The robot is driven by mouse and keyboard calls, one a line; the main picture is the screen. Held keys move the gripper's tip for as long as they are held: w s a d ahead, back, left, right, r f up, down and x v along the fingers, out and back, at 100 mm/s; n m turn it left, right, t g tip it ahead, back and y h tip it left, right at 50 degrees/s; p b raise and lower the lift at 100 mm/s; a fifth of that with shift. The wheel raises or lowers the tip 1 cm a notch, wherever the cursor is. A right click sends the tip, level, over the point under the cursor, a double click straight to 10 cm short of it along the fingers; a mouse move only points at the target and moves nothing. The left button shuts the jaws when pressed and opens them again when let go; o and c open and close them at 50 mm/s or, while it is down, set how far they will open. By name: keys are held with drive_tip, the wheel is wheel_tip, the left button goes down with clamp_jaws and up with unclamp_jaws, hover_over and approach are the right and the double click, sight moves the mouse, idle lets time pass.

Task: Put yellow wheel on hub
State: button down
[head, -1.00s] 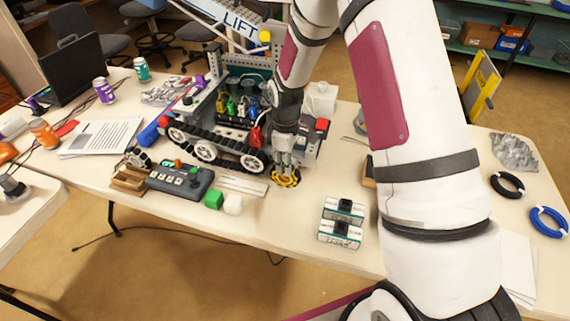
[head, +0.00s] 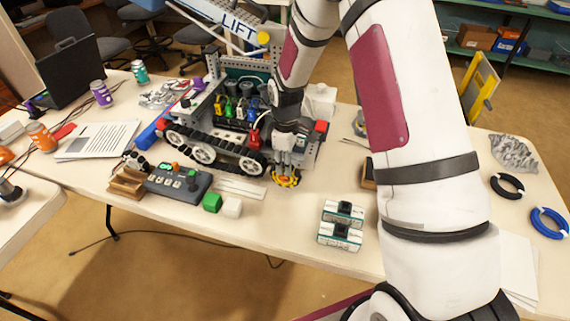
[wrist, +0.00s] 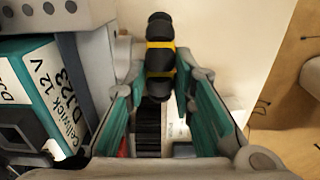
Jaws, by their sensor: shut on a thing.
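The yellow wheel (head: 286,180), with black rollers around its rim, is held by my gripper (head: 287,163) close to the tabletop, right of the end of the vehicle's track. In the wrist view the wheel (wrist: 159,57) stands edge-on between the two teal-lined fingers, and my gripper (wrist: 158,88) is shut on it. The tracked vehicle (head: 198,153) stands on the table behind and left of my gripper. I cannot make out the hub; my gripper and wrist cover part of the vehicle's near right side. I cannot tell whether the wheel touches the vehicle.
Two small boxed units (head: 340,228) lie to the right. A battery (wrist: 45,95) fills the wrist view's left side. Bare tabletop lies in front of the wheel.

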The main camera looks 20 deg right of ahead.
drive_tip(key=shift+w+d+b, duration=0.4)
drive_tip(key=shift+w+d, duration=0.05)
drive_tip(key=shift+w, duration=0.15)
idle(1.1)
drive_tip(key=c, duration=1.3)
unclamp_jaws()
drive_tip(key=shift+r, duration=0.15)
drive_tip(key=shift+r+p, duration=1.3)
drive_tip(key=shift+r, duration=2.1)
